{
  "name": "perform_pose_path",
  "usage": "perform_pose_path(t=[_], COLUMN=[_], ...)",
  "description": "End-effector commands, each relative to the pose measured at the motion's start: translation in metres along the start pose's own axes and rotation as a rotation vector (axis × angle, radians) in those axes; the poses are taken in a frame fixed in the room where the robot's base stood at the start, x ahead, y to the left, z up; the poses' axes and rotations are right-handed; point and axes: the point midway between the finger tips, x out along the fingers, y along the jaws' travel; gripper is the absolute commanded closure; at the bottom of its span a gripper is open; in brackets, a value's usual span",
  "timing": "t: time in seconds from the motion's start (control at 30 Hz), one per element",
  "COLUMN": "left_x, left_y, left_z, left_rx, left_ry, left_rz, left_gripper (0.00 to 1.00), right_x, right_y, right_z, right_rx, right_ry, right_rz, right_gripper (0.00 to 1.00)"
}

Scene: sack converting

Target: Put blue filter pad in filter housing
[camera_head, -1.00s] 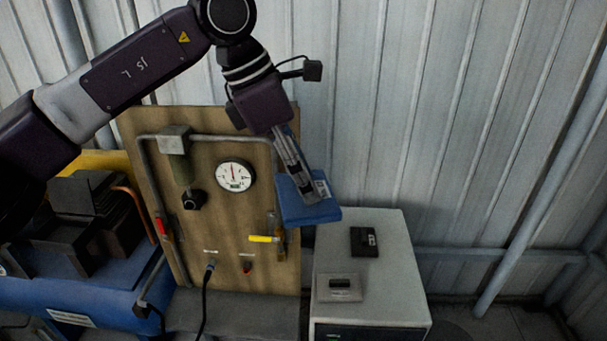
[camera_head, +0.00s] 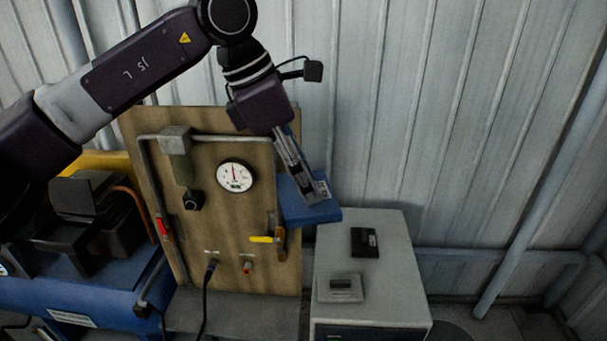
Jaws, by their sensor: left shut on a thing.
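The blue filter pad (camera_head: 318,212) is a flat blue block with a small pale label on its top. My left gripper (camera_head: 310,196) is shut on it and holds it in the air, beside the right edge of the wooden board and near the back left corner of the white cabinet. The fingers cover part of the pad. I cannot make out a filter housing with certainty. A grey box-shaped part (camera_head: 174,140) sits in the pipe run on the board, with a greenish cylinder below it. My right gripper is not in view.
The white cabinet (camera_head: 385,225) has a black block (camera_head: 364,242) and a grey block (camera_head: 340,288) on top. The wooden board (camera_head: 225,220) carries pipes, a round gauge (camera_head: 235,176) and a yellow-handled valve (camera_head: 262,239). A blue compressor tank (camera_head: 90,290) stands at left; a corrugated wall is behind.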

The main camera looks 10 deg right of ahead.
Motion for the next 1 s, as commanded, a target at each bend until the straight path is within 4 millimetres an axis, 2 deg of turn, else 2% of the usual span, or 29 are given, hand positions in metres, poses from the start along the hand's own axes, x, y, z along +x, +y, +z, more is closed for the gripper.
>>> perform_pose_path(t=[0.13,0.27,0.47,0.67,0.87,1.0], left_x=[0.002,0.01,0.03,0.051,0.07,0.083], left_y=[0.0,0.0,-0.009,-0.028,-0.059,-0.089], left_z=[-0.006,-0.03,-0.09,-0.154,-0.22,-0.267], left_rx=[0.019,0.098,0.332,0.603,0.898,1.117], left_ry=[0.001,0.001,0.0,0.0,-0.002,-0.001], left_rz=[-0.01,-0.045,-0.145,-0.257,-0.38,-0.47], left_gripper=[0.8,0.8,0.8,0.8,0.8,0.8], right_x=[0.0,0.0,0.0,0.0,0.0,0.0], right_y=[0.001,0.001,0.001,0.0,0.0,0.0], right_z=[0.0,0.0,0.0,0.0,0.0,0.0], right_rx=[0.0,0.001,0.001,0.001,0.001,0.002], right_ry=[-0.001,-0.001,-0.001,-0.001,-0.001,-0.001], right_rz=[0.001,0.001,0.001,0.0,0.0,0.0], right_gripper=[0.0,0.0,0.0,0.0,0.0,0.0])
